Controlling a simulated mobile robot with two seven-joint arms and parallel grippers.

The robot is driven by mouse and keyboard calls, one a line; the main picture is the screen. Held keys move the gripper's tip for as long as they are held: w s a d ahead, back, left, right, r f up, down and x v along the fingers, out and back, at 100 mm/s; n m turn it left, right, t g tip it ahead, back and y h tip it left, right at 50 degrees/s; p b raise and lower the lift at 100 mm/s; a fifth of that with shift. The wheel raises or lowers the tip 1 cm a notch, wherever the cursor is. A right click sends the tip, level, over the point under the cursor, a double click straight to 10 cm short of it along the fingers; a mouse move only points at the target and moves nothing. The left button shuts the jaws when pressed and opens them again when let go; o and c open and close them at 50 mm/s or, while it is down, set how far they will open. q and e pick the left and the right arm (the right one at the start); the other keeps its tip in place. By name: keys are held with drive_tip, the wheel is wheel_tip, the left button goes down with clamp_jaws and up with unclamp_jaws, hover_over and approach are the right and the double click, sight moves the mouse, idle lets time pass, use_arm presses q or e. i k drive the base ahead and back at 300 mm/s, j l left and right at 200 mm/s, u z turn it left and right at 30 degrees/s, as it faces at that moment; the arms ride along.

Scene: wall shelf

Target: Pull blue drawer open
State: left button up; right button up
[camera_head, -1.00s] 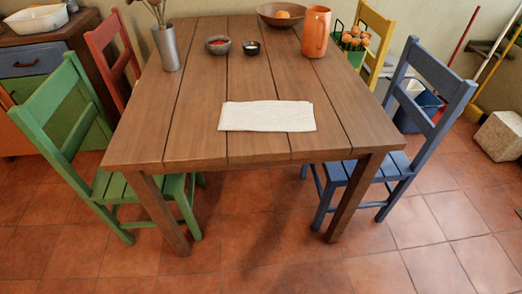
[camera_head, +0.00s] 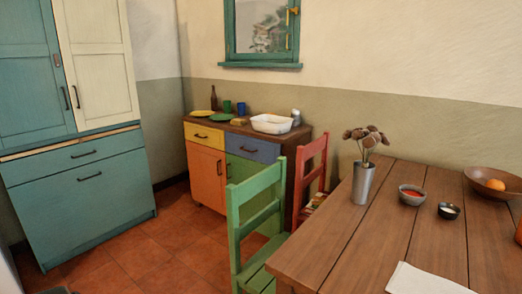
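A blue drawer (camera_head: 253,147) with a dark handle sits at the upper right of a low wooden-topped cabinet against the back wall. It looks shut. A yellow drawer (camera_head: 205,135) is to its left, an orange door (camera_head: 206,173) below the yellow one and a green door (camera_head: 240,172) below the blue one. The red chair and green chair stand in front of the cabinet's right part and hide some of it. Neither of my grippers is in view.
The green chair (camera_head: 257,210), red chair (camera_head: 311,165) and wooden table (camera_head: 349,231) stand on the near right. A teal cupboard (camera_head: 80,190) stands on the left. Tiled floor (camera_head: 165,245) is clear between them. A white basin (camera_head: 271,124) sits on the cabinet top.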

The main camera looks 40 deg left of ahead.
sight(264, 151)
drive_tip(key=u, duration=1.55)
drive_tip(key=i+j+u, duration=0.55)
drive_tip(key=i+u, duration=0.4)
drive_tip(key=i+j, duration=0.15)
drive_tip(key=i, duration=0.55)
drive_tip(key=i+j, duration=0.15)
drive_tip(key=i, duration=0.5)
drive_tip(key=i+l+z, duration=0.1)
drive_tip(key=i+z, duration=0.65)
drive_tip(key=i+j+z, duration=0.1)
drive_tip(key=i+z, duration=0.3)
drive_tip(key=i+j+z, duration=0.15)
drive_tip(key=z, duration=0.2)
drive_tip(key=i+j, duration=0.05)
